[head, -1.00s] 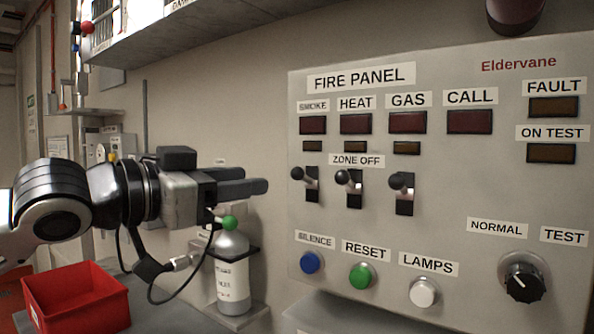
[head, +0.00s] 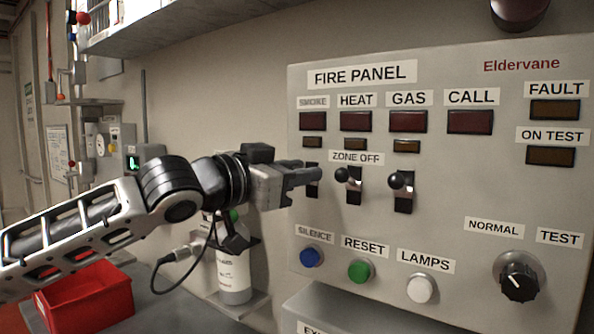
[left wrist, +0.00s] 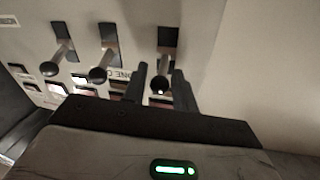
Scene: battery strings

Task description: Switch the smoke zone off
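The fire panel (head: 450,190) fills the right of the head view. Its smoke zone switch, under the SMOKE label (head: 313,102), is mostly hidden by my left gripper (head: 312,175); part of its black slot (head: 313,188) shows. In the left wrist view the smoke switch's dark ball (left wrist: 160,84) lies between the two fingers of my left gripper (left wrist: 160,76). The fingers stand apart, one each side; I cannot tell whether they touch it. The heat switch (head: 348,178) and gas switch (head: 398,182) have levers with dark balls. My right gripper is not in view.
Below the switches are a blue button (head: 311,257), a green button (head: 361,271) and a white button (head: 421,288). A rotary knob (head: 519,277) is at the lower right. A red bin (head: 90,305) and a white bottle (head: 234,275) stand below my left arm.

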